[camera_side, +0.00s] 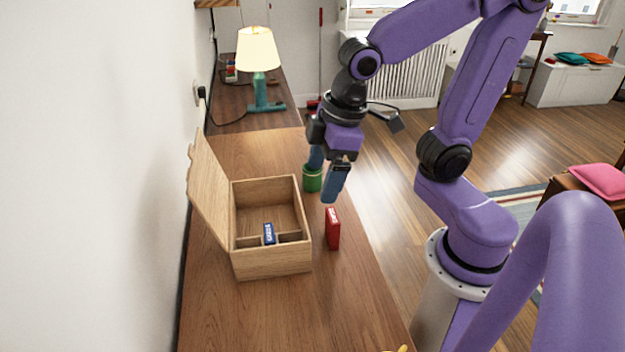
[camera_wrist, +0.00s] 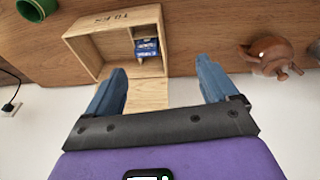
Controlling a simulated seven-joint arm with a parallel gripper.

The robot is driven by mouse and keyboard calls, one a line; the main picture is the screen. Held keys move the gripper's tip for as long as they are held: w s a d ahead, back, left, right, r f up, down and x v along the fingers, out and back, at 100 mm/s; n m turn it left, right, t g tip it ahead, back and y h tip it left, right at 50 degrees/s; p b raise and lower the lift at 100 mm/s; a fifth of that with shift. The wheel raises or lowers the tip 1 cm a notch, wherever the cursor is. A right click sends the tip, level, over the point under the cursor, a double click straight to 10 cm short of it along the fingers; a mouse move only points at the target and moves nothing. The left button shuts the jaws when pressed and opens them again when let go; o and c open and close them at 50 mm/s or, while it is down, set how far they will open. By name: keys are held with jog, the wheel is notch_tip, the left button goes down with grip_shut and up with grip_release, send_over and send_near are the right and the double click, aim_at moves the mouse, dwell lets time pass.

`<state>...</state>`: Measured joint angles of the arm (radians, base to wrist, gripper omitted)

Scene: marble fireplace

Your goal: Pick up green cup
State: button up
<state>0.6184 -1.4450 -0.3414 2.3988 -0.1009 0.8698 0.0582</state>
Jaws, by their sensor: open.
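The green cup (camera_side: 312,181) stands upright on the wooden table, on the far side of the open wooden box in the side view. One finger of my gripper hides part of its top. In the wrist view the green cup (camera_wrist: 36,8) is at the upper left corner, cut by the frame edge and outside the space between my fingers. My gripper (camera_side: 326,176) is open and empty, in the air near the cup. Its two blue fingers (camera_wrist: 160,78) are wide apart in the wrist view, with the box behind them.
The wooden box (camera_side: 271,264) has its lid raised toward the wall and holds a small blue box (camera_side: 269,233). A red box (camera_side: 332,229) stands upright near the table edge. A lamp (camera_side: 259,65) stands farther back. A brown teapot (camera_wrist: 271,56) shows in the wrist view.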

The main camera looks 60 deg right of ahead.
jog(key=w+d+f+m+t, duration=0.1)
jog(key=w+d+m+t, duration=0.15)
jog(key=w, duration=0.55)
jog(key=w+d+m+t, duration=0.1)
jog(key=w+m+t, duration=0.15)
jog(key=w, duration=0.55)
notch_tip(320, 180, up, 2)
jog(key=m+t+h, duration=0.6)
jog(key=m+h, duration=0.1)
jog(key=m, duration=0.2)
send_over(318, 171)
jog(key=s+a, duration=0.2)
jog(key=s, duration=0.4)
jog(key=f, duration=2)
jog(key=shift+w+a+f, duration=0.2)
jog(key=shift+w, duration=0.05)
jog(key=shift+x, duration=3.8)
jog(key=c, duration=1.2)
